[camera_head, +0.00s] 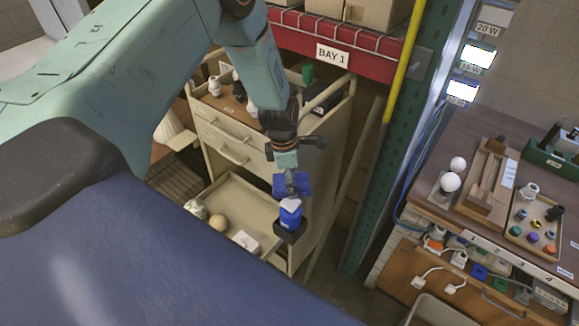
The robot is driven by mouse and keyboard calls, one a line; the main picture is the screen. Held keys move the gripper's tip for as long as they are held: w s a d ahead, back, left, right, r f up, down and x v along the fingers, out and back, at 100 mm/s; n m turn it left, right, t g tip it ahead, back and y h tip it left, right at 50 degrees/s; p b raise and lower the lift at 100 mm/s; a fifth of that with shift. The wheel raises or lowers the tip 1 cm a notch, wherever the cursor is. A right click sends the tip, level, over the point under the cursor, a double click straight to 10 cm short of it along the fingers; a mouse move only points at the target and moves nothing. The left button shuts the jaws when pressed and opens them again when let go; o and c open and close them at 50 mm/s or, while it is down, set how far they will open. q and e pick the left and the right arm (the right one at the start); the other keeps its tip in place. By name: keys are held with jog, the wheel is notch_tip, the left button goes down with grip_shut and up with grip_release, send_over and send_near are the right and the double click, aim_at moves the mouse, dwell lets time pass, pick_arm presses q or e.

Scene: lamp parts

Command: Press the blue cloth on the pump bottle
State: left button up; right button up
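My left gripper (292,190) reaches down from the arm that comes in from the left, beside the front of the cream cart. The blue cloth (303,182) spreads out on both sides of its narrow fingers, and the fingers look closed on it. Directly below stands a blue bottle with a white top (289,217), which appears to be the pump bottle. It sits in a dark open holder (291,234) at the cart's corner. The fingertips are at or just above the bottle's top; whether they touch is too small to tell. My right gripper is out of view.
The cart's open drawer (232,205) holds a round tan object (218,222) and a few small items. A green upright post (385,165) stands right of the cart. A workbench (470,200) with trays, white bulbs and plugs is at the right.

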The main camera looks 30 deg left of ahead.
pick_arm(q)
jog(key=shift+w+a+n, duration=0.1)
jog(key=shift+a+n, duration=0.05)
jog(key=shift+n, duration=0.15)
jog(key=shift+w+f, duration=0.1)
jog(key=shift+f, duration=0.15)
jog(key=shift+f+b, duration=0.45)
jog(key=shift+b, duration=0.35)
notch_tip(320, 180, down, 4)
jog(key=b, duration=0.5)
jog(key=shift+f, duration=0.15)
jog(key=shift+f+b, duration=0.2)
jog(key=shift+b, duration=0.1)
jog(key=shift+s, duration=0.2)
jog(key=shift+w, duration=0.15)
